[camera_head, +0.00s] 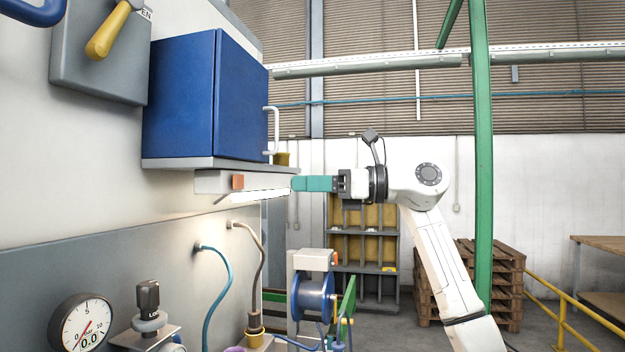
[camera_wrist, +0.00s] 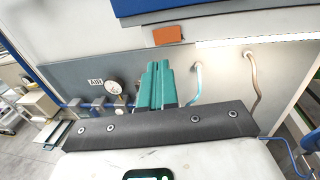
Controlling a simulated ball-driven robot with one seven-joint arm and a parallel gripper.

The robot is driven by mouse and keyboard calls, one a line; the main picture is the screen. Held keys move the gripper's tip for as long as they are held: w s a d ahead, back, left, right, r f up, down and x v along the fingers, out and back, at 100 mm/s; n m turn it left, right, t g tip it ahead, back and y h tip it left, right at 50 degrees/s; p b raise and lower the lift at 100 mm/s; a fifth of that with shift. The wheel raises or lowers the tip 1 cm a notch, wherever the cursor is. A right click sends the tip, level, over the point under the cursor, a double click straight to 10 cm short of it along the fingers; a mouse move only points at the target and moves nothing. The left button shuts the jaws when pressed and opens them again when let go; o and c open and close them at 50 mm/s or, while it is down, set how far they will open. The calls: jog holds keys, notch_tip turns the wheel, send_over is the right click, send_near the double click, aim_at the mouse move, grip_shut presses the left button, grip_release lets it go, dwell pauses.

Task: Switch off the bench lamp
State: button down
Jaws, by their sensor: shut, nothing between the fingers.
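The bench lamp is fixed under the blue cabinet and is lit; its bright strip (camera_head: 250,197) glows white. An orange rocker switch (camera_head: 237,182) sits on the lamp's grey housing (camera_head: 210,182), left of the strip. In the wrist view the orange switch (camera_wrist: 168,34) and the lit strip (camera_wrist: 250,41) are near the top. My gripper (camera_head: 296,184) has teal fingers, shut and empty. In the head view it points left at about switch height, apart from the switch. In the wrist view its fingertips (camera_wrist: 158,68) appear below the switch.
The blue cabinet (camera_head: 183,97) with a white handle (camera_head: 274,131) is above the lamp. A blue hose (camera_head: 214,295) and a grey-brown hose (camera_head: 260,275) hang from the wall below. A gauge (camera_head: 82,325) is at lower left. A blue reel (camera_head: 314,296) stands below my gripper.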

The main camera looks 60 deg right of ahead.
aim_at(237, 182)
jog(key=p+x, duration=0.3)
jog(key=x, duration=0.6)
jog(key=shift+r, duration=0.15)
jog(key=shift+w+a, duration=0.3)
jog(key=shift+w, duration=0.2)
jog(key=shift+w+a+f+m+t+h+b, duration=0.2)
jog(key=shift+a+m+t+h+b, duration=0.25)
jog(key=shift+h, duration=0.35)
jog(key=shift+m, duration=0.25)
jog(key=shift+r, duration=0.2)
